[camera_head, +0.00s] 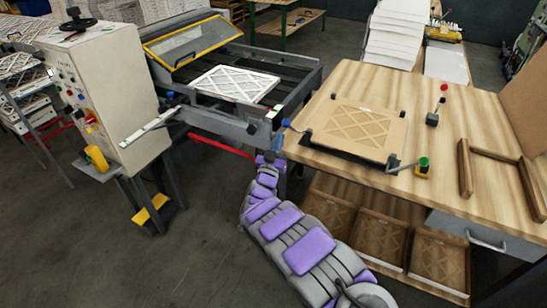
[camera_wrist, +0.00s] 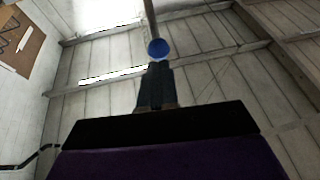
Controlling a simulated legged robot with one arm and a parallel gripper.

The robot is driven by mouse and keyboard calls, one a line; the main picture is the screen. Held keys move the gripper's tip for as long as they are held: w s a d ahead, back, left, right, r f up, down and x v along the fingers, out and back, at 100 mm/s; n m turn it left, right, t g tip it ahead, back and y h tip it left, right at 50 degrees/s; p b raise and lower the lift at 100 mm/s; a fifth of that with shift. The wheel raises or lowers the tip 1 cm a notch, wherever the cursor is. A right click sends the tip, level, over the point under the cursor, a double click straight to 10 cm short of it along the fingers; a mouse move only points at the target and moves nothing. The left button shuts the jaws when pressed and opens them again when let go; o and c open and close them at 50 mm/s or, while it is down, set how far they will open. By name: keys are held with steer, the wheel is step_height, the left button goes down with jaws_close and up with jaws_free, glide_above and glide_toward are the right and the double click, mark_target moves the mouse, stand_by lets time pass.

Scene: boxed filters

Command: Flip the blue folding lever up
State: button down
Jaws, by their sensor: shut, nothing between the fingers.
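A round blue knob on a thin rod (camera_wrist: 158,48) shows in the wrist view just beyond the tips of my gripper. In the head view the blue knob (camera_head: 286,123) appears at the left corner of the wooden table. My gripper (camera_wrist: 157,66) is shut, its dark fingers together, with nothing between them. The lever's hinge is not clear to me.
A red bar (camera_head: 222,146) runs below the conveyor.

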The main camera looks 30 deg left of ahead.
mark_target(284, 126)
steer(key=shift+b+x, duration=0.35)
steer(key=shift+x, duration=1.25)
steer(key=shift+r, duration=0.1)
